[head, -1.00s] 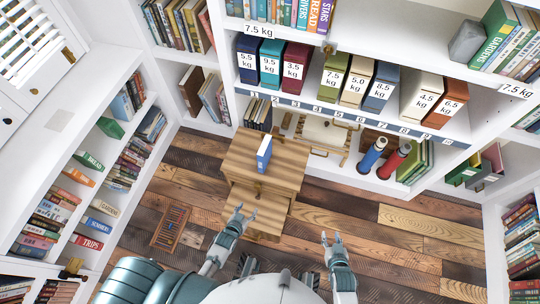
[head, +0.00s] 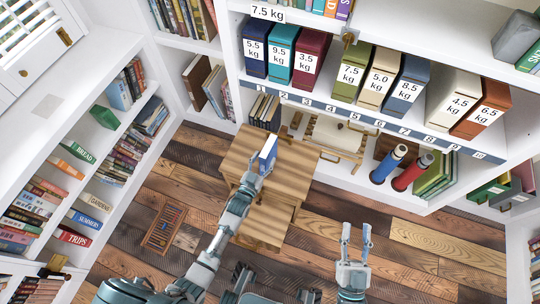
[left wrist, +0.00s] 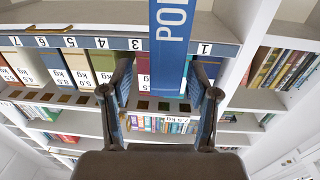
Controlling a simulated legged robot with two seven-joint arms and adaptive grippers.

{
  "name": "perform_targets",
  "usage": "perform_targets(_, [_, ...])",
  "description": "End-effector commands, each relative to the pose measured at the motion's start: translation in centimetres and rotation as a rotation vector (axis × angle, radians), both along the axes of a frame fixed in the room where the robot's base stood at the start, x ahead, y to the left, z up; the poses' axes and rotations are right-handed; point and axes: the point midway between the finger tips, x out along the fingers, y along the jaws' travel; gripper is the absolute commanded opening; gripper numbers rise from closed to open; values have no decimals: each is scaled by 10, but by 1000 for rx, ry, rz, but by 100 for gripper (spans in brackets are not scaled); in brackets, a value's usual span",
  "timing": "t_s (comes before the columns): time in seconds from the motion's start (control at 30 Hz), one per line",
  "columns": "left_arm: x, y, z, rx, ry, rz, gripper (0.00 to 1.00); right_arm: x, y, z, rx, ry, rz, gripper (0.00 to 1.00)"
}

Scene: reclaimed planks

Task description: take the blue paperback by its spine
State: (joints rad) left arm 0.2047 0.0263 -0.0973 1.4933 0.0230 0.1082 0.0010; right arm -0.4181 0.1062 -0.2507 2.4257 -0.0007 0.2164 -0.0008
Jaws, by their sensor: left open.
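The blue paperback (head: 269,149) stands upright on top of the small wooden cabinet (head: 292,168). My left gripper (head: 258,170) is at the near side of the book and covers its lower part in the head view. In the left wrist view the blue spine (left wrist: 170,40) with white lettering comes down between the two fingers of my left gripper (left wrist: 158,80). The fingers are spread, with a visible gap on each side of the spine. My right gripper (head: 356,235) is open and empty over the floor, right of the cabinet.
A shelf with numbered places holds weight-labelled books, such as the teal one (head: 279,63), behind the cabinet. A blue cylinder (head: 387,163) and a red cylinder (head: 411,172) stand right of it. A slatted wooden piece (head: 164,228) lies on the floor at left.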

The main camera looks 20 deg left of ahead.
Motion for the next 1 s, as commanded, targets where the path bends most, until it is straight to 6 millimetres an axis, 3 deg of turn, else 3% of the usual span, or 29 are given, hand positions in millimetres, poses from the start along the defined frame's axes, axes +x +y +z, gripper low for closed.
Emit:
perform_targets(0.23, [17,0,-5,0,3,0,60,-9,-1,11,39,-116,-2,40])
perform_targets(0.5, [50,-1,-9,0,3,0,60,-35,-7,34,120,-350,-9,40])
perform_targets(0.83, [57,-1,-5,0,1,0,60,-42,-9,41,134,-399,-11,40])
perform_targets(1.0, [57,-1,-5,0,1,0,18,-40,-9,40,134,-396,-10,40])
